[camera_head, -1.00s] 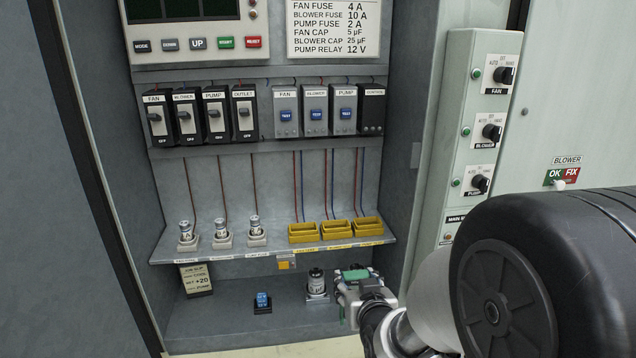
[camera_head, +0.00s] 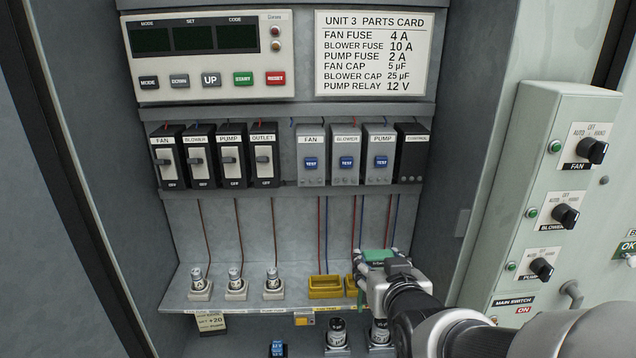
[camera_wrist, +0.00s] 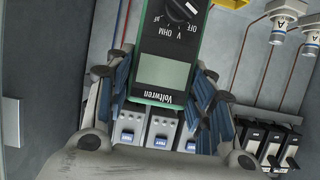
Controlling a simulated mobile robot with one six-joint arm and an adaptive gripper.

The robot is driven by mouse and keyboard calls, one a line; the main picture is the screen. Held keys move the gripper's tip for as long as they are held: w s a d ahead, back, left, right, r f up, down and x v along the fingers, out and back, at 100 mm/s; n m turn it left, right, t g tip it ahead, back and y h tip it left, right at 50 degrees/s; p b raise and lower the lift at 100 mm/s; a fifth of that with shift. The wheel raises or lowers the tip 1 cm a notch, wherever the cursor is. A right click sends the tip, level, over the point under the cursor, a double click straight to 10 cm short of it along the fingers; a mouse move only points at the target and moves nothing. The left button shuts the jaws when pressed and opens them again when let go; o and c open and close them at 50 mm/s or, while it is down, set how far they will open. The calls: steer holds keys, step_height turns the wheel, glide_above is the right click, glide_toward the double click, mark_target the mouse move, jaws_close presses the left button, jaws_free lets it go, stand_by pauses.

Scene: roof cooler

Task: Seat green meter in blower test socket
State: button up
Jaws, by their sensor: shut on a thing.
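The green meter (camera_head: 374,256) is held in my gripper (camera_head: 377,275), in front of the shelf's right part. In the wrist view the meter (camera_wrist: 162,70) has a dark face, a dial and a grey screen, upside down in the picture, with a green edge. My gripper (camera_wrist: 162,88) is shut on its two sides. Three yellow sockets stood in a row on the shelf earlier. Now the left one (camera_head: 325,287) shows fully; the middle one (camera_head: 351,287) is partly hidden by my gripper and the right one is hidden. The socket labels are too small to read.
Three fuses (camera_head: 235,279) in holders stand left on the shelf (camera_head: 250,301). Breakers (camera_head: 198,157) and grey relays (camera_head: 346,155) fill the row above. Capacitors (camera_head: 337,332) and a blue part (camera_head: 277,349) sit below. A switch panel (camera_head: 549,200) stands to the right.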

steer(key=shift+w+p, duration=0.4)
steer(key=shift+p, duration=0.35)
steer(key=shift+w+p, duration=0.2)
steer(key=shift+p, duration=0.25)
steer(key=shift+w, duration=0.15)
steer(key=b+x, duration=0.1)
steer(key=x, duration=0.9)
steer(key=shift+f, duration=0.2)
stand_by(0.4)
steer(key=shift+w, duration=0.1)
stand_by(0.4)
steer(key=shift+s+b, duration=0.2)
steer(key=shift+b, duration=0.25)
stand_by(0.6)
steer(key=shift+f+b, duration=0.35)
steer(key=shift+b, duration=0.15)
stand_by(0.3)
steer(key=o, duration=1.4)
steer(key=shift+c, duration=0.2)
